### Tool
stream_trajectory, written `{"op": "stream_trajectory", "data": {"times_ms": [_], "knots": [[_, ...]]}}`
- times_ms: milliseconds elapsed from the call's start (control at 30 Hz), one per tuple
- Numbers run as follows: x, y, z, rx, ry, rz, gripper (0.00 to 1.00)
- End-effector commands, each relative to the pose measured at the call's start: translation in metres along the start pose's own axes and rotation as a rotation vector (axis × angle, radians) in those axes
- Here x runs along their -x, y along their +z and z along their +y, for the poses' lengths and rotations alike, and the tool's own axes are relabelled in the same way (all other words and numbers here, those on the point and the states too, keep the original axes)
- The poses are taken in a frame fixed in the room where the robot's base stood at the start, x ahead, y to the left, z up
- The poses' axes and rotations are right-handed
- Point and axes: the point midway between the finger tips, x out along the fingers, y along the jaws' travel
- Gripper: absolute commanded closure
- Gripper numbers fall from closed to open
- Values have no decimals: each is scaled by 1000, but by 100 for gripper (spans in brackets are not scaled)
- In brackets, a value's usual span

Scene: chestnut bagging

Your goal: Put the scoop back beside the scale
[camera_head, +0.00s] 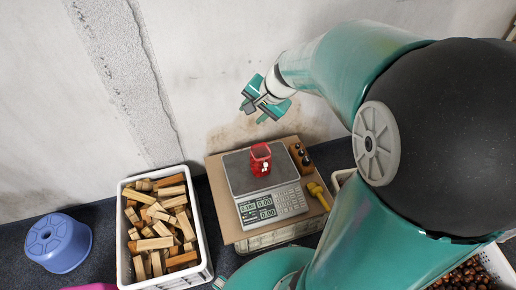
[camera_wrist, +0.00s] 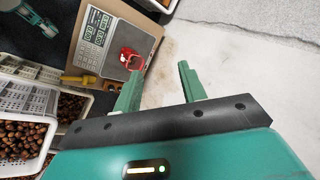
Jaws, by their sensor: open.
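The digital scale (camera_head: 228,164) stands on a brown board, with a red bag or cup (camera_head: 261,160) on its plate. A small yellow tool (camera_head: 318,194), which looks like the scoop, lies on the board just right of the scale, apart from my gripper. In the wrist view the yellow tool (camera_wrist: 78,79) lies at the board's edge, beside the scale (camera_wrist: 92,42). My gripper (camera_head: 263,98) is open and empty, raised above and behind the scale near the wall. In the wrist view its two fingers (camera_wrist: 160,78) are spread with nothing between them.
A white crate of wood blocks (camera_head: 125,245) stands left of the board (camera_head: 222,205). A blue stool (camera_head: 58,242) is farther left. Dark weights (camera_head: 300,157) sit right of the scale. White baskets of chestnuts (camera_wrist: 28,95) stand beyond the yellow tool. The wall is close behind.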

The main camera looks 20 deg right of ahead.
Motion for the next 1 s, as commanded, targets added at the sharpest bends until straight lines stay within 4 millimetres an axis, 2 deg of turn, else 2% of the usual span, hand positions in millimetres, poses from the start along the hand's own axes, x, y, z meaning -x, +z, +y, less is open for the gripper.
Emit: {"op": "stream_trajectory", "data": {"times_ms": [33, 233, 500, 733, 1000], "knots": [[13, 16, -5, 75, 7, 3, 59], [54, 70, -7, 353, 58, 14, 59], [103, 129, 14, 702, 140, 58, 59], [129, 156, 37, 916, 206, 108, 59], [134, 161, 44, 964, 227, 120, 59]]}}
